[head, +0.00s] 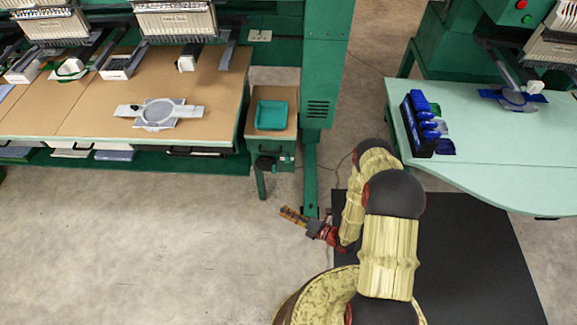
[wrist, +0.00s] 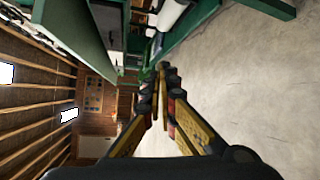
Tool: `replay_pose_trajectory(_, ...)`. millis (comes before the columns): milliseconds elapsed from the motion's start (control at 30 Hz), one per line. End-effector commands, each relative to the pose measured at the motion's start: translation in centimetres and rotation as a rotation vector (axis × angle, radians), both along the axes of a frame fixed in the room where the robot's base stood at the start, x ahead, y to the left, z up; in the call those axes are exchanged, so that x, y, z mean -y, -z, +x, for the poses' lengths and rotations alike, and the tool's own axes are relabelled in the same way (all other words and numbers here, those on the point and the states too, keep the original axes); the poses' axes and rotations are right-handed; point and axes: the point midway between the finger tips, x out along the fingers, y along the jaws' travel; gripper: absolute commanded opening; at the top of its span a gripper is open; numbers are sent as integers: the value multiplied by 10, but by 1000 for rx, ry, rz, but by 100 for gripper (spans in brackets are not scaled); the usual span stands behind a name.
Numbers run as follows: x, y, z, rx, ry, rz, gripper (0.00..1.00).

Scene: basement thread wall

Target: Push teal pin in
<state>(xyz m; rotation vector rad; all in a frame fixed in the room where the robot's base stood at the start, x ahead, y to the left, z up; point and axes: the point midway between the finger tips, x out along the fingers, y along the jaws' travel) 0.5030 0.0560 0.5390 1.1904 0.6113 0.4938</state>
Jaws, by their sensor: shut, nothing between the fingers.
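I cannot make out a teal pin in either view. My gripper (head: 285,211) is low over the concrete floor in the head view, in front of the green machine post, pointing left. In the wrist view my gripper (wrist: 162,72) shows its two yellow-and-black fingers meeting at the tips, with nothing seen between them. It touches nothing that I can see.
A teal tray (head: 271,115) sits on a small stand beside the green post (head: 322,70). A brown worktable (head: 60,115) with a grey hoop (head: 158,113) is at left. A pale green table (head: 500,150) holds a dark blue rack (head: 416,125) at right. The left floor is clear.

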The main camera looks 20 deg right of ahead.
Motion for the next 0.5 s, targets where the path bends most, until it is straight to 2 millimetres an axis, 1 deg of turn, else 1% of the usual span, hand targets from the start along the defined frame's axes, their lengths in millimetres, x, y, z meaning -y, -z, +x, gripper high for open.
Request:
replay_pose_trajectory(33, 17, -1, 17, -4, 80, 31, 0)
replay_pose_trajectory(100, 42, -6, 40, -10, 190, 88, 0)
replay_pose_trajectory(200, 72, -15, 63, -16, 315, 181, 0)
replay_pose_trajectory(300, 81, -22, 66, -36, 364, 262, 0)
replay_pose_trajectory(500, 81, -25, 67, -64, 368, 328, 0)
